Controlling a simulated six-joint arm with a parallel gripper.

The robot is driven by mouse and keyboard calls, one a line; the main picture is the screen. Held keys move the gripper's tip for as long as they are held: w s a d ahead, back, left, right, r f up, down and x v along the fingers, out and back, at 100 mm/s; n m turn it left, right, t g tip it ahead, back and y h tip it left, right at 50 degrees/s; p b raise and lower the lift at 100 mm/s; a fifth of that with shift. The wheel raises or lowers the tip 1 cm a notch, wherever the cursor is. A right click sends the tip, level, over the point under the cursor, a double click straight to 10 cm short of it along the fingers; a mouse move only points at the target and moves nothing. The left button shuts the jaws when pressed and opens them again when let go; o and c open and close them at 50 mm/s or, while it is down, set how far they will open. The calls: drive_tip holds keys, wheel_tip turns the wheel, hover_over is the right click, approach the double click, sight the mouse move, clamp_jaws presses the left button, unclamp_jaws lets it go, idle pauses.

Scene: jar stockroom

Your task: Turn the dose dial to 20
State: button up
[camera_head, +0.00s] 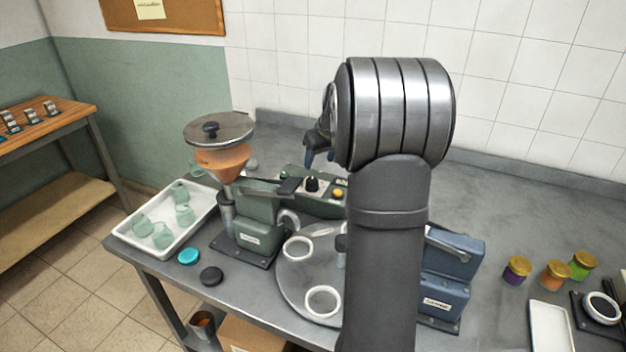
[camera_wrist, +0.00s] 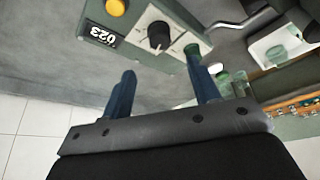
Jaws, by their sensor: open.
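The dose dial (camera_head: 312,184) is a black knob on the sloped face of a green control box (camera_head: 290,181). In the wrist view the dial (camera_wrist: 159,36) sits on a pale plate, with a small display (camera_wrist: 101,33) beside it that appears to read 023, seen upside down. A yellow button (camera_wrist: 116,7) is by the display. My gripper (camera_wrist: 160,85) is open and empty, its two blue fingers apart and pointing toward the box, short of the dial. In the head view my gripper (camera_head: 318,158) is partly hidden behind my arm, above and behind the box.
A filling machine with an orange funnel (camera_head: 224,162) stands left of the box. A white tray (camera_head: 205,213) holds several green glass jars. A grey turntable (camera_head: 291,274) carries white rings. A blue machine (camera_head: 447,280) stands right of my arm. The bench behind is clear.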

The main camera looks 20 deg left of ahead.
sight(312, 181)
drive_tip(key=x, duration=1)
drive_tip(key=shift+w+f, duration=0.1)
drive_tip(key=shift+f, duration=0.15)
drive_tip(key=c, duration=1)
